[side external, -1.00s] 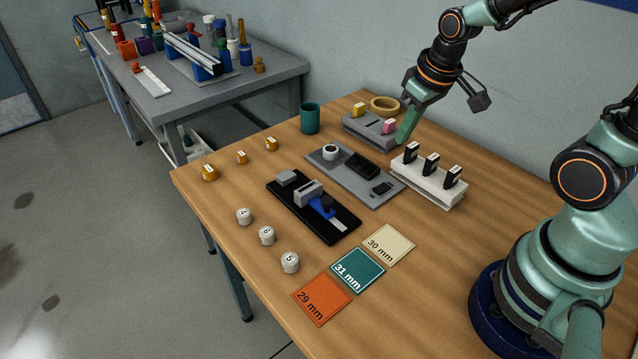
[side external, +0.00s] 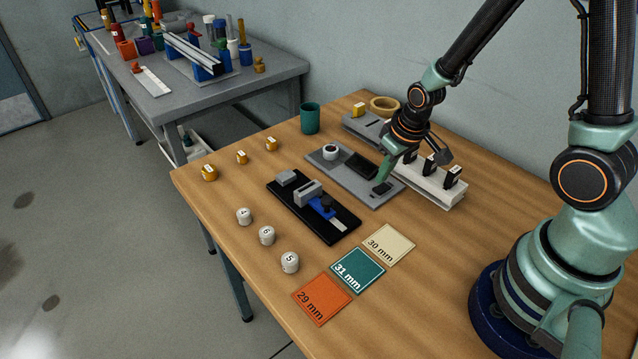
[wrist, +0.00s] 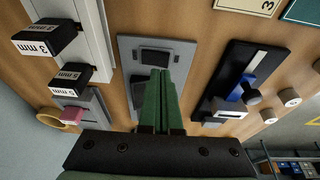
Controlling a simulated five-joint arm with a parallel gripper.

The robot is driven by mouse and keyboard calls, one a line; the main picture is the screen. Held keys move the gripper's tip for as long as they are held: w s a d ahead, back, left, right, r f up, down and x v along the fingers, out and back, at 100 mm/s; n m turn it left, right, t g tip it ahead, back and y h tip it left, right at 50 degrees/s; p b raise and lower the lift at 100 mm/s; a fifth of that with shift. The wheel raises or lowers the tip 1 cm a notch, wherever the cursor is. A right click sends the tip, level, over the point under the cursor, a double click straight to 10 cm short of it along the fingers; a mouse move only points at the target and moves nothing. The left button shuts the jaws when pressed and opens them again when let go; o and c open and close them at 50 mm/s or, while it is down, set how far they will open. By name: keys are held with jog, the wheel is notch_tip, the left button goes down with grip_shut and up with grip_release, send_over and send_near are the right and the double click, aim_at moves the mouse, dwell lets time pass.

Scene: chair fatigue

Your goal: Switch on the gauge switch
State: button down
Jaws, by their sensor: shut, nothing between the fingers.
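The gauge switch is a small black rocker (side external: 382,189) at the near right end of a grey plate (side external: 350,184). The same plate carries a black rectangular block (side external: 361,166) and a small white round part (side external: 331,152). My gripper (side external: 380,180) has its green fingers pointing down right at the switch; I cannot tell whether the tips touch it. In the wrist view the closed fingers (wrist: 161,72) end at the edge of the switch (wrist: 156,57), and the block (wrist: 139,90) is partly hidden behind them. The fingers are together and empty.
A white rack (side external: 440,190) with black pieces stands close to the right of my gripper. A black fixture with a blue slider (side external: 320,206) lies left of the plate. Labelled cards (side external: 357,270) lie in front. A teal cup (side external: 310,118) stands at the back.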

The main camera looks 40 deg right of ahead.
jog(key=shift+a+f, duration=0.15)
jog(key=shift+f, duration=0.75)
jog(key=shift+a+f, duration=0.1)
jog(key=shift+f, duration=0.2)
jog(key=shift+d+r, duration=0.25)
jog(key=shift+d, duration=0.55)
jog(key=shift+r, duration=0.55)
jog(key=a+v, duration=0.2)
jog(key=v, duration=1)
jog(key=shift+w+r, duration=0.2)
jog(key=shift+r, duration=0.2)
